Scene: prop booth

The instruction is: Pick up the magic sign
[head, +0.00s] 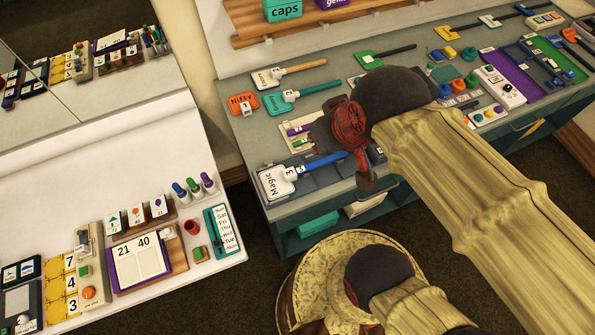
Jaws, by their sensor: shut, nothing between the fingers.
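The magic sign (276,182) is a white paddle lettered "Magic" with a blue handle, lying near the front left corner of the grey-green counter (247,148). Its handle points right and slightly up in the head view. My gripper (369,186) is red and dark, and hangs near the counter's front edge, just right of the handle's end. Its fingers look shut and empty, though they are small and partly hard to make out. I cannot tell the gripper's height over the counter.
A white table (207,256) with cards and markers stands at the left.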

